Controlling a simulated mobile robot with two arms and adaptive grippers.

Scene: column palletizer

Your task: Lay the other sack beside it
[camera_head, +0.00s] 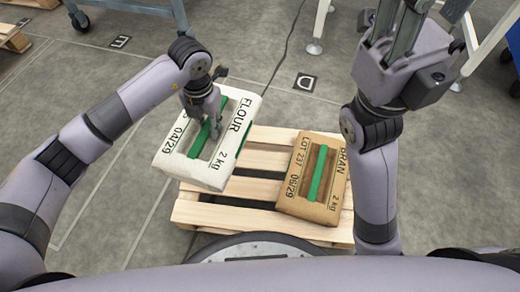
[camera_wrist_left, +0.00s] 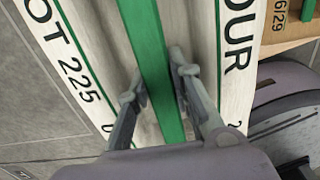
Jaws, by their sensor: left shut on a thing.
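The white flour sack (camera_head: 190,170), printed FLOUR, 2 kg and 04/29, has a green strap handle across its middle. My left gripper (camera_head: 207,128) is shut on that green strap. In the left wrist view the fingers (camera_wrist_left: 157,85) sit on either side of the strap (camera_wrist_left: 150,50). The flour sack appears over the left part of the wooden pallet (camera_head: 215,215), overhanging its left side. The brown bran sack (camera_head: 330,195), also with a green strap, lies on the pallet's right part. My right gripper (camera_head: 408,30) is raised at the upper right; its fingertips are cut off.
Bare pallet slats show between and in front of the two sacks. Metal table legs (camera_head: 318,28) stand at the back. Floor marks D (camera_head: 305,82) and E (camera_head: 119,42) and a dark cable (camera_head: 283,55) lie beyond the pallet.

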